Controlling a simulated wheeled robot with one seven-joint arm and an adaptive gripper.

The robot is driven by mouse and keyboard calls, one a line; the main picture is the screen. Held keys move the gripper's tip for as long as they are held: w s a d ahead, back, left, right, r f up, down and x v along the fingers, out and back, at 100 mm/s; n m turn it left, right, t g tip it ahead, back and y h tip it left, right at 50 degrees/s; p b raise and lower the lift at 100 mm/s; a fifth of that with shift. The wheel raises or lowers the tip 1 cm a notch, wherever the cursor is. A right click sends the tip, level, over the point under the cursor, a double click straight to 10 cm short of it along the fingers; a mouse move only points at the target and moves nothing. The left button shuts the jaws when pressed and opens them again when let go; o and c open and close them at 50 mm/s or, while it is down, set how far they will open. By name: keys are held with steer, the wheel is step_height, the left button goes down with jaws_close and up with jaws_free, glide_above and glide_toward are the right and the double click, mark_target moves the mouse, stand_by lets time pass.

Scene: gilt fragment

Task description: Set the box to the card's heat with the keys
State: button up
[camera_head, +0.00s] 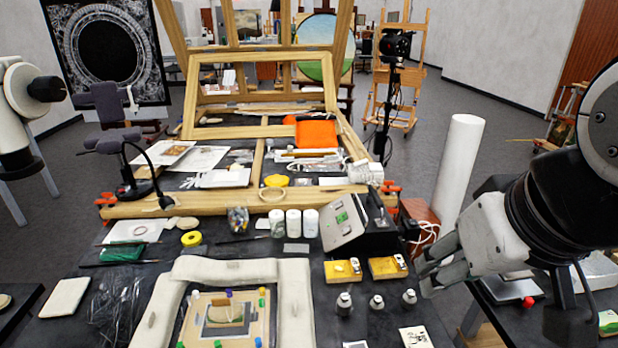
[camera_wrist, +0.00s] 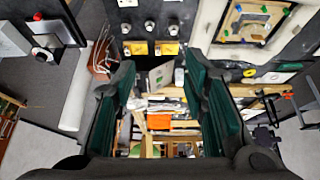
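A grey box (camera_head: 338,232) with a sloped front stands at the middle right of the dark table. Its front has a small green patch and small marks; keys and any reading are too small to make out. The box also shows in the wrist view (camera_wrist: 160,76), between and beyond my fingers. A white card (camera_head: 415,337) with a dark print lies at the front edge; its print is unreadable, and I cannot tell if it is the heat card. My gripper (camera_head: 430,272) is open and empty, right of the box and apart from it. Its fingers frame the wrist view (camera_wrist: 163,95).
Two yellow boxes (camera_head: 343,271) (camera_head: 388,267) and several small metal-topped bottles (camera_head: 376,302) stand in front of the box. White jars (camera_head: 293,223) are left of it. A padded frame (camera_head: 295,300) fills the front middle. A tall white roll (camera_head: 459,165) stands behind my gripper.

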stand_by(0.4)
jaws_close()
stand_by(1.2)
